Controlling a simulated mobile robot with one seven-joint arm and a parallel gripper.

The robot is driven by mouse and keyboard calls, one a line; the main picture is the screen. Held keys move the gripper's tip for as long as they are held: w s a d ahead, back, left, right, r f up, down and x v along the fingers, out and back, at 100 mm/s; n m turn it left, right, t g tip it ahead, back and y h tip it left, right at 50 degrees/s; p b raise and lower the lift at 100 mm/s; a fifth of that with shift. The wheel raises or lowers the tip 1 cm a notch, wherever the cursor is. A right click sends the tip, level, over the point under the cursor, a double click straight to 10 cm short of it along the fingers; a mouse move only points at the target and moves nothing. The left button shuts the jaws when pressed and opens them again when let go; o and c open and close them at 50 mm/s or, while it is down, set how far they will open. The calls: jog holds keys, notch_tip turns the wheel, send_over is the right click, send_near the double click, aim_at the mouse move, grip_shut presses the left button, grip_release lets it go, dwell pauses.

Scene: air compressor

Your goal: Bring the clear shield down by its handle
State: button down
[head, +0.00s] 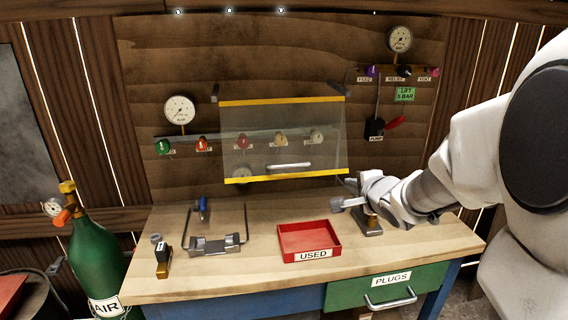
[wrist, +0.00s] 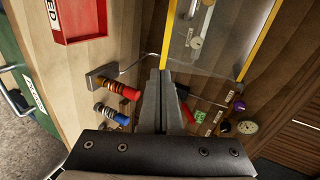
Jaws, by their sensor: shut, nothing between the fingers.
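The clear shield (head: 270,122) has yellow strips along its top and bottom edges and hangs in front of the wooden back panel. Its bottom edge seems to stand out from the panel; the exact tilt is hard to tell. Its pale bar handle (head: 289,166) sits just above the bottom strip. In the wrist view the shield (wrist: 208,42) is just beyond my fingers. My gripper (head: 347,183) is just right of the shield's lower right corner, apart from the handle. In the wrist view my gripper (wrist: 158,75) is shut and empty. I cannot tell if it touches the shield.
A red USED tray (head: 310,241) stands on the bench below the shield. A wire-framed metal fixture (head: 215,244) is to its left. A holder with red and blue plugs (wrist: 103,80) is near my gripper. Valves, gauges and a red lever (head: 394,123) are on the panel.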

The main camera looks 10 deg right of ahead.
jog(key=b, duration=0.7)
send_near(327, 174)
jog(key=shift+x, duration=3.45)
jog(key=shift+f, duration=0.15)
